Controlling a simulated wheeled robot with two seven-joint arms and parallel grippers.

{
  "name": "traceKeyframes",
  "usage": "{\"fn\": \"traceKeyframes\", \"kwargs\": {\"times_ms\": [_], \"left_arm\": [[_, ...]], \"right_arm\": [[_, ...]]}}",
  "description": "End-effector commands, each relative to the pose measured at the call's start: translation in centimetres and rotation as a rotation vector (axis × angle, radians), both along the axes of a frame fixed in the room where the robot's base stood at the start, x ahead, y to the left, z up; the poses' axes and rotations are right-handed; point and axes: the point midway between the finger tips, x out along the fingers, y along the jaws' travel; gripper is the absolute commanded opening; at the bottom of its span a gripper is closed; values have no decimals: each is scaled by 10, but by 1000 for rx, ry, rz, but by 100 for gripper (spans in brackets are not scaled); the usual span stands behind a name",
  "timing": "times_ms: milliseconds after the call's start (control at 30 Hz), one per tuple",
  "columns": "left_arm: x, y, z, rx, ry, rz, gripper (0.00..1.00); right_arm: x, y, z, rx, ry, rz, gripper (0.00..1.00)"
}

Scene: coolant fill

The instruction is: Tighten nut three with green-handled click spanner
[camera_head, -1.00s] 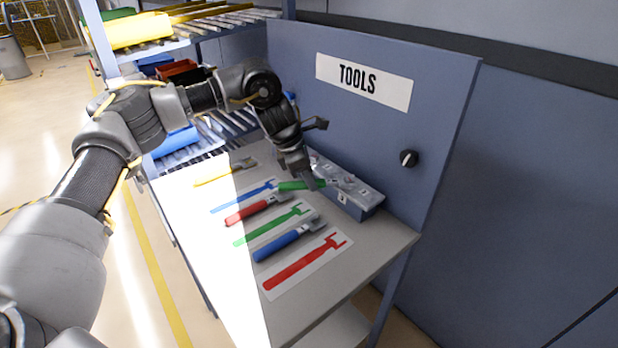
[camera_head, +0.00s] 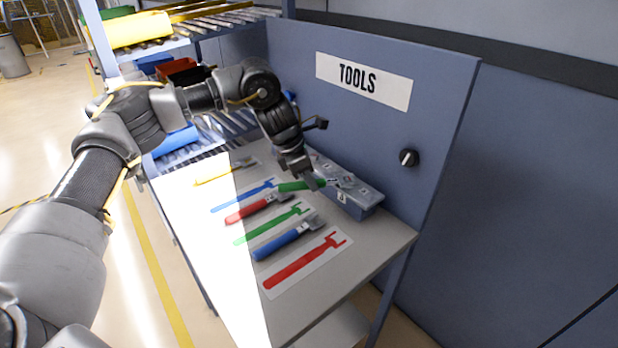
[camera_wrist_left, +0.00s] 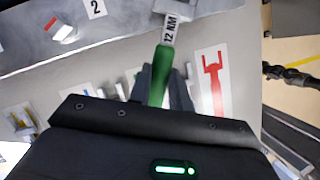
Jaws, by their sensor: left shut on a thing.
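My left gripper (camera_head: 306,183) is shut on the handle of the green-handled click spanner (camera_head: 287,186), over the table beside the grey metal block (camera_head: 358,206). In the left wrist view the green handle (camera_wrist_left: 160,78) lies between the fingers. Its grey shaft carries a "12 NM" label and its head runs to the top edge, where it is cut off. The block (camera_wrist_left: 35,58) shows there with a "2" label and a small red-marked piece. A nut three cannot be made out, nor whether the spanner's head touches any nut. My right gripper is not in view.
On the table (camera_head: 350,262) lie a red-handled spanner (camera_head: 247,213), a blue-handled spanner (camera_head: 277,246) and a yellow one (camera_head: 212,176), with printed spanner outlines between. The blue TOOLS panel (camera_head: 440,120) rises behind the block. A roller shelf stands at the back left.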

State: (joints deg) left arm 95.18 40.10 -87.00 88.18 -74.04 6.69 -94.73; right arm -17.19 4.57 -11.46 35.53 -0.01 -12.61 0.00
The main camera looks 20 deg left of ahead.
Motion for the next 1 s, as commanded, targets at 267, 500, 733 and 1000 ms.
{"fn": "traceKeyframes", "kwargs": {"times_ms": [267, 500, 733, 1000], "left_arm": [[0, 0, 17, -1, -1, -1, 0], [0, 0, 29, -1, -1, -1, 0], [0, 0, 42, -1, -1, -1, 0], [0, 0, 56, -1, -1, -1, 0]], "right_arm": [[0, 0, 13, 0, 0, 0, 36], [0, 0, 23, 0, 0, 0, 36], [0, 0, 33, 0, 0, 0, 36], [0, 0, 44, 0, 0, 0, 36]]}}
